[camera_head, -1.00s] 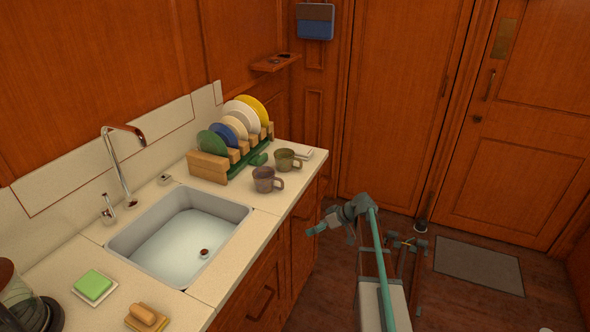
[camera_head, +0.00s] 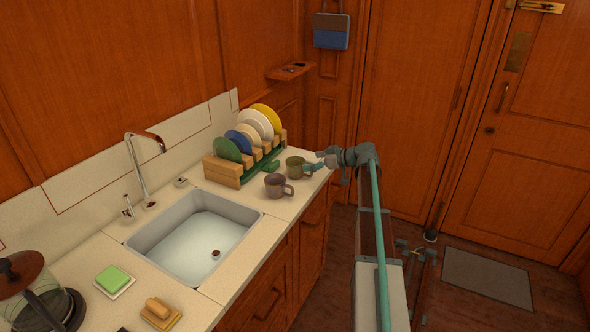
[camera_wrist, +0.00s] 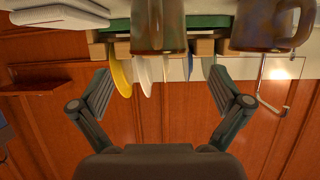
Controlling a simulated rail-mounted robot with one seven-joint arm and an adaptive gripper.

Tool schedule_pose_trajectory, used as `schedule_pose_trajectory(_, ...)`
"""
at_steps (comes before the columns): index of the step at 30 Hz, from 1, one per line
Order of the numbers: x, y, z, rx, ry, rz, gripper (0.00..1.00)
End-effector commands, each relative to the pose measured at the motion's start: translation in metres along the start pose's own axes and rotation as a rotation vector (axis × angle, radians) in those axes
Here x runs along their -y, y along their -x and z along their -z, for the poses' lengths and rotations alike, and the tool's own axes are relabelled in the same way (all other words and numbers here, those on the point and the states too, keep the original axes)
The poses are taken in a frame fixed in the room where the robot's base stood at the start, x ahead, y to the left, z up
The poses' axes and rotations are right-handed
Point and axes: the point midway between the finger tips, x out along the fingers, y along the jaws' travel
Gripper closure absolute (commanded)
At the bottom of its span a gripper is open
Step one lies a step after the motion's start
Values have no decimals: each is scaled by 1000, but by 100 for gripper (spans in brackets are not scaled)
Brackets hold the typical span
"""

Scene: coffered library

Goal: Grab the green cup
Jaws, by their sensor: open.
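The green cup (camera_head: 296,167) stands upright on the counter in front of the dish rack, its handle toward my arm. In the wrist view the green cup (camera_wrist: 158,28) shows upside down at the top centre, beyond the fingertips and roughly in line with the gap between them. My gripper (camera_head: 317,166) is at the counter's right edge, just right of the cup. In the wrist view my gripper (camera_wrist: 160,80) has its fingers spread wide with nothing between them. Whether a fingertip touches the cup's handle cannot be told.
A purple-brown mug (camera_head: 275,186) stands close in front of the green cup; it also shows in the wrist view (camera_wrist: 262,27). The dish rack (camera_head: 222,171) with several plates is behind the cups. The sink (camera_head: 160,238) lies to the left.

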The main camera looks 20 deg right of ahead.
Motion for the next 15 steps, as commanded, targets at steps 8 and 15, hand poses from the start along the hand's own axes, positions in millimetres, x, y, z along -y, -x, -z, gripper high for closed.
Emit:
schedule_pose_trajectory(8,0,-22,0,1,-1,1,0)
schedule_pose_trajectory(15,-2,-51,0,2,-2,2,0)
